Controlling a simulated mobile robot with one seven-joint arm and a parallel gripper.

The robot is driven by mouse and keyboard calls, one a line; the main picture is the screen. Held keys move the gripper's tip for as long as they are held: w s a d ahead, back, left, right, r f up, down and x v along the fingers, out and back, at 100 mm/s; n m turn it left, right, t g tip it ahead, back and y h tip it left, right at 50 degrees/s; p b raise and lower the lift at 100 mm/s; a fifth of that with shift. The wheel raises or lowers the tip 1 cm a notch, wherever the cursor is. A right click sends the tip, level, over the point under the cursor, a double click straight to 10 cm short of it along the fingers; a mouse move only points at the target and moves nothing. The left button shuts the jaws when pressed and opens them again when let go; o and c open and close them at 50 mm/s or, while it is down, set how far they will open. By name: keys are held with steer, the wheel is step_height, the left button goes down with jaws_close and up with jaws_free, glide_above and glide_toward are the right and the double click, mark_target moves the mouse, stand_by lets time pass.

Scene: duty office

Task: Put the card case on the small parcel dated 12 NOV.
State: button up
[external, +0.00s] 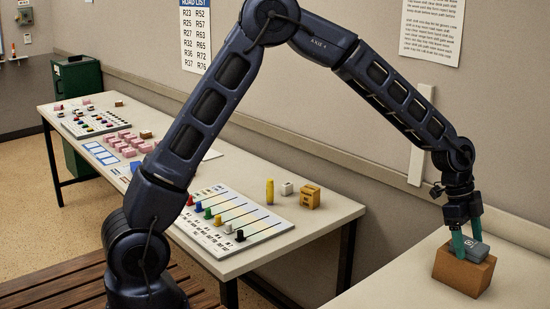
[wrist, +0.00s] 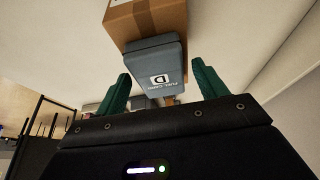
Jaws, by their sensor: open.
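The grey card case (external: 479,250) lies on top of the brown parcel (external: 462,274) on the right-hand table. In the wrist view the card case (wrist: 156,66), lettered "FUEL CARD" with a "D", shows against the cardboard parcel (wrist: 146,18) with its tape strip. No date can be read on the parcel. My gripper (external: 466,244) is open at the case, over the parcel. In the wrist view its green fingers (wrist: 162,88) stand on either side of the case, with visible gaps.
The right-hand table (external: 400,285) is otherwise bare where visible. A wall stands close behind.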

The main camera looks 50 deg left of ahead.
steer(key=shift+r, duration=0.1)
steer(key=v, duration=1.1)
steer(key=s+a+r+n+t+y, duration=0.1)
steer(key=s+a+r+n, duration=0.1)
steer(key=s+a+r, duration=0.35)
steer(key=s+a+r+n+t+y, duration=0.1)
steer(key=s+a+r+n, duration=0.15)
steer(key=a, duration=0.65)
steer(key=s+a+r+n+t+y, duration=0.15)
steer(key=s+a+n, duration=0.25)
steer(key=s+a, duration=0.55)
steer(key=s+a+r+n+t, duration=0.1)
steer(key=s+a+r+n, duration=0.3)
steer(key=s+a, duration=0.5)
steer(key=s+a+f+n, duration=0.3)
steer(key=s+a+n, duration=0.2)
steer(key=s, duration=0.5)
steer(key=shift+a+f+y, duration=0.3)
steer(key=shift+a+y, duration=0.15)
steer(key=shift+a, duration=0.8)
